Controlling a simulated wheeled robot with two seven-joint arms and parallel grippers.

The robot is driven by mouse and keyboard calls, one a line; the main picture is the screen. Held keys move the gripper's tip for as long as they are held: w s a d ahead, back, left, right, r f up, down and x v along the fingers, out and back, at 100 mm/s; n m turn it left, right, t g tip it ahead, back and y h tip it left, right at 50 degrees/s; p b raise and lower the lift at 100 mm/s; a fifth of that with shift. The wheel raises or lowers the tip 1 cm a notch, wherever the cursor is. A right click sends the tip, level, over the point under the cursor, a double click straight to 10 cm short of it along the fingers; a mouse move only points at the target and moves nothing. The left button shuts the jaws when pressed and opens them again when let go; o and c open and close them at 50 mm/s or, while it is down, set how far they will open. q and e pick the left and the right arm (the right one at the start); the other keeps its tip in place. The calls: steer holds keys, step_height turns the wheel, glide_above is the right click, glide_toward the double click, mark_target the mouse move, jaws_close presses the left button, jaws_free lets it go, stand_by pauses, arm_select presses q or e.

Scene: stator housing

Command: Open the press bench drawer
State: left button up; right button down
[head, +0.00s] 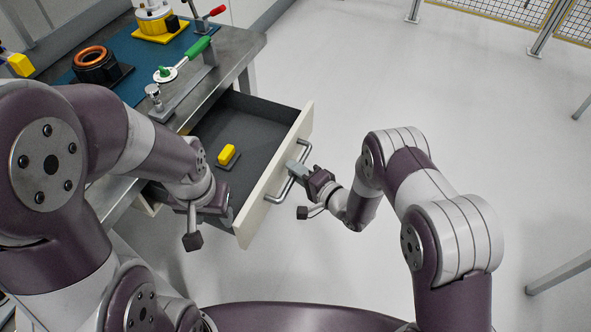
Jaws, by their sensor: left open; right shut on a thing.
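The press bench drawer (272,178) stands pulled out from under the bench, with its dark grey inside showing. A metal bar handle (279,193) is on its cream front. My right gripper (297,170) is shut on the drawer handle, and its arm comes in from the right. My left gripper (203,222) is open near the drawer's near side, beside the bench, with nothing seen between its fingers. A yellow block (228,155) on a dark base lies inside the drawer.
The bench top (234,47) carries a blue mat (133,51), a dark ring-shaped housing with a copper-coloured ring (94,58), a green-handled clamp (183,61) and a yellow-based fixture (158,22). The floor (420,90) to the right is clear. A mesh fence (510,10) stands at the back right.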

steer(key=c, duration=1.4)
jaws_free()
steer(key=p+v, duration=0.1)
steer(key=v, duration=1.1)
steer(key=shift+s+d, duration=0.25)
